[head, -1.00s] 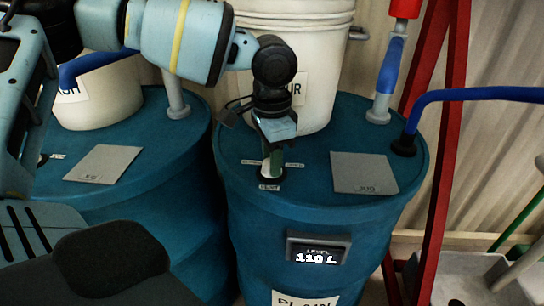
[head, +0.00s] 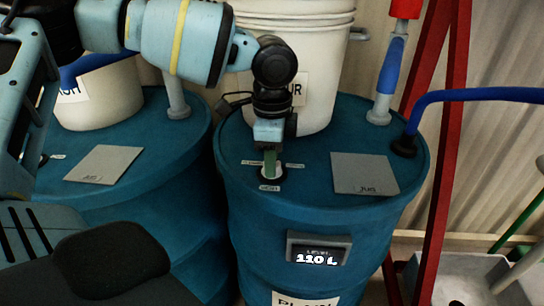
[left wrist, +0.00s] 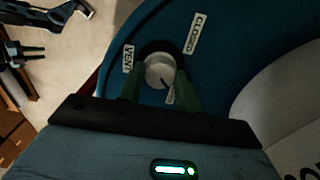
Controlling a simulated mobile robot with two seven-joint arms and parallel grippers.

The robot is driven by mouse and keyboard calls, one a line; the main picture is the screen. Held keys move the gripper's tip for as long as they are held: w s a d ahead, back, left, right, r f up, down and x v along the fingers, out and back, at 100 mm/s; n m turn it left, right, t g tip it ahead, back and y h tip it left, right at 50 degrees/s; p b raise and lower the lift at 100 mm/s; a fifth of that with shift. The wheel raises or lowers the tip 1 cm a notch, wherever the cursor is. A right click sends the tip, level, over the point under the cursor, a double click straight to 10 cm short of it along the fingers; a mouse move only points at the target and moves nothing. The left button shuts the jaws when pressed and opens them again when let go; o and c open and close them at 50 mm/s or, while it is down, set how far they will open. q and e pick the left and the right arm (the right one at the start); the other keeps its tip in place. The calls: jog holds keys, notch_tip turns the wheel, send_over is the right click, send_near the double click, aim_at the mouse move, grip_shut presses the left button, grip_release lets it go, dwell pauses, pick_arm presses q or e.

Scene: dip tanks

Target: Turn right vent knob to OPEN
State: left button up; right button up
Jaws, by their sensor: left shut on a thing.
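The right vent knob (head: 271,172) is a small pale round knob on top of the right blue drum (head: 330,215). My left gripper (head: 270,162) points down onto it. In the left wrist view the knob (left wrist: 160,72) sits between the green fingertips, which are shut on its sides. Its dark pointer line points to the lower right, toward a label (left wrist: 170,95) partly hidden by a finger. The CLOSED label (left wrist: 195,35) lies up and right of the knob, away from the pointer. The VENT label (left wrist: 128,58) is to its left. My right gripper is not in view.
A white bucket (head: 315,30) stands on the drum behind my gripper. A grey jug pad (head: 364,174) and blue pipe (head: 450,96) are to the right. A level display (head: 319,249) is on the drum's front. A red frame (head: 440,150) stands beside it.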

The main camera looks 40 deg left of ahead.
pick_arm(q)
jog(key=o, duration=1)
jog(key=shift+c, duration=0.2)
jog(key=shift+r, duration=0.15)
notch_tip(320, 180, up, 8)
jog(key=shift+f, duration=0.2)
jog(key=shift+f, duration=0.1)
